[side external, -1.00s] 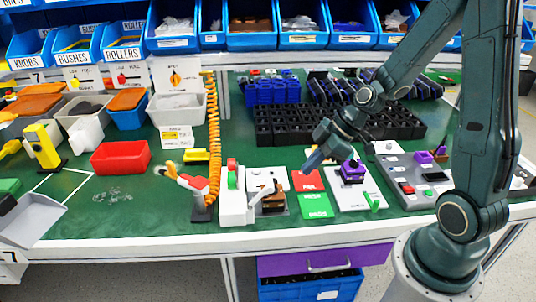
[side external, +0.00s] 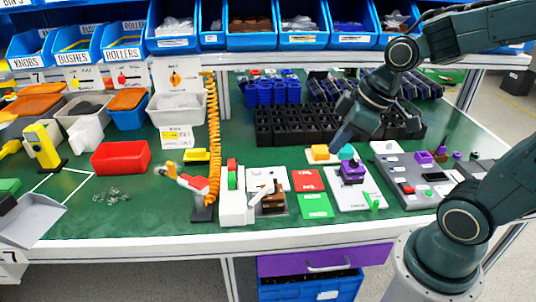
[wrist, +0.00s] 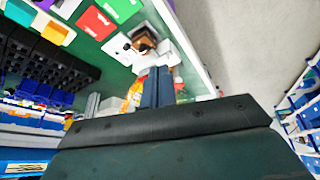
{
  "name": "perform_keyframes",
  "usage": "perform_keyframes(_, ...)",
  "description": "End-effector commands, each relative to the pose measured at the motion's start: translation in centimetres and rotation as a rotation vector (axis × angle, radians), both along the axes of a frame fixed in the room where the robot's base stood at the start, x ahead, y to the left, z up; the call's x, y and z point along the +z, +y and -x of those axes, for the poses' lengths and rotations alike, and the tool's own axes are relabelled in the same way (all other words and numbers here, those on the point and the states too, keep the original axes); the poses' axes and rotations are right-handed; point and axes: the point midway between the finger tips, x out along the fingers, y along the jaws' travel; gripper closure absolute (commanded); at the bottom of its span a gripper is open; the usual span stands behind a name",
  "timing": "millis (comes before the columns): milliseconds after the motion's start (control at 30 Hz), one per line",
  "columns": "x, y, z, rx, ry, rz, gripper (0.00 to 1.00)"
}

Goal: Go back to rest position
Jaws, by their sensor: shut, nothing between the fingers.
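My gripper (side external: 337,140) is shut and empty. It hangs in the air above the bench, over the back of the white fixture plate. In the wrist view its closed fingers (wrist: 158,88) show as one dark blue bar. The rotary switch seems to be the purple and black part (side external: 352,170) on the white plate (side external: 345,200), below and right of the fingertips. The gripper is apart from it. The fixture with a brown part and a white lever (side external: 267,194) stands to the left; it also shows in the wrist view (wrist: 143,40).
Red and green pads (side external: 313,204) lie between the fixtures. A rack of black bins (side external: 285,130) stands behind. A grey control panel (side external: 410,185) is at the right. An orange coiled hose (side external: 213,140) hangs at the left. Blue bins (side external: 263,30) line the shelf above.

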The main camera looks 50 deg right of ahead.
Motion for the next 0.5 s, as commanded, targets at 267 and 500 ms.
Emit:
perform_keyframes(267,3.3,0.5,3.7,-0.192,-0.037,-0.009,1.00)
perform_keyframes(500,5.1,0.5,6.6,-0.344,-0.066,-0.050,1.00)
